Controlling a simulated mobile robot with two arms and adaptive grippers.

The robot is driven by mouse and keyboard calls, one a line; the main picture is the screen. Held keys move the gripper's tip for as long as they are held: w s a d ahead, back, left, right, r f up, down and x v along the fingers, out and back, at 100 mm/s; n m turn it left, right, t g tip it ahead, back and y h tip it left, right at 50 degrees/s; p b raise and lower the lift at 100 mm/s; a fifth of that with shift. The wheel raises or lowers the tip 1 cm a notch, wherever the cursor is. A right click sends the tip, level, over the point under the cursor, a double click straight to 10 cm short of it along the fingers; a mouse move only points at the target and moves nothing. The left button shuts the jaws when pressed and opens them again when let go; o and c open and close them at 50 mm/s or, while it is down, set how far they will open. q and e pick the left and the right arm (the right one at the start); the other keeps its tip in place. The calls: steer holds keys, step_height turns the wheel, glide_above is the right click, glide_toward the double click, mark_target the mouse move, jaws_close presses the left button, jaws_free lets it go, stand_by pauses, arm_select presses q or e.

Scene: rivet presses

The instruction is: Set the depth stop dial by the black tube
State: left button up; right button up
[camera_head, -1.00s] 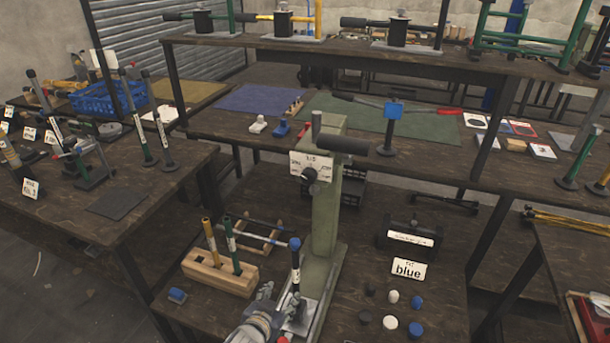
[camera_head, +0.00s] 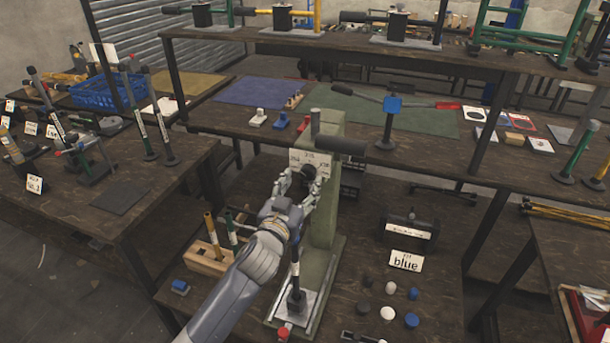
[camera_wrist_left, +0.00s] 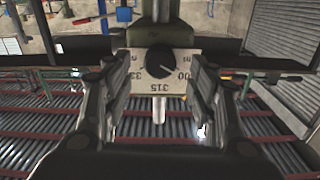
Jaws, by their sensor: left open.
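The depth stop dial (camera_head: 311,172) is a dark knob on a white numbered plate (camera_head: 321,159) on the green press column (camera_head: 325,220). In the left wrist view, the black knob (camera_wrist_left: 157,60) sits ahead between the fingers, with 315 readable on the plate below it. My left gripper (camera_head: 301,184) is open, its fingers on either side of the knob; I cannot tell if they touch it. A black tube (camera_head: 295,275) with a white band stands upright in the press base, its upper part hidden behind my left gripper. My right gripper is not in view.
A wooden block (camera_head: 207,262) holding a yellow and a green tube stands left of the press. A card reading "blue" (camera_head: 406,261) and several loose caps (camera_head: 388,313) lie to the right. A black lever (camera_head: 341,146) sticks out right above the dial.

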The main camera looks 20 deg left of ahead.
mark_target(306, 175)
arm_select(q)
steer(key=shift+w+d, duration=0.1)
steer(key=shift+w, duration=1.6)
steer(key=c, duration=1.1)
